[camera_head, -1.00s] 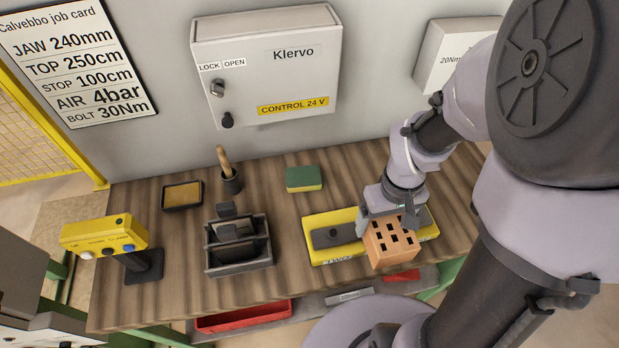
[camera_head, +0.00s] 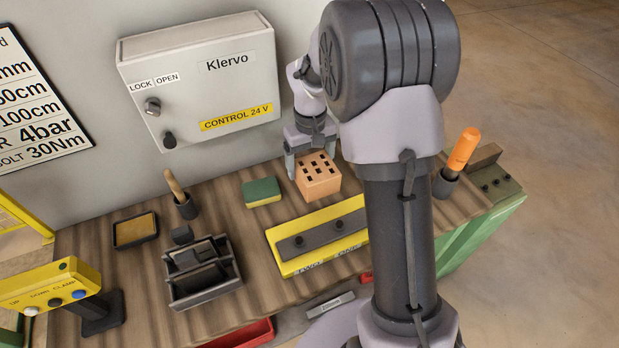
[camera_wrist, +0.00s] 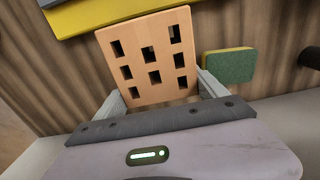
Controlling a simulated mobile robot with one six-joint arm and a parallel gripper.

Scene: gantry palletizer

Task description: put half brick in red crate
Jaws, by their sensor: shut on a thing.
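The half brick (camera_head: 318,178) is orange with several square holes in its face. My gripper (camera_head: 312,165) is shut on it and holds it near the back of the bench, right of the green sponge. In the wrist view the half brick (camera_wrist: 151,58) sits between the two fingers of my gripper (camera_wrist: 158,92). The red crate (camera_head: 240,334) shows only in part, below the bench's front edge at the bottom of the head view.
A yellow plate with a dark bar (camera_head: 300,258) lies in front of the brick. The sponge (camera_head: 262,192), a dark divided caddy (camera_head: 205,290), a small tray (camera_head: 135,231) and a yellow button box (camera_head: 50,290) stand leftward. An orange-handled tool (camera_head: 463,150) stands at right.

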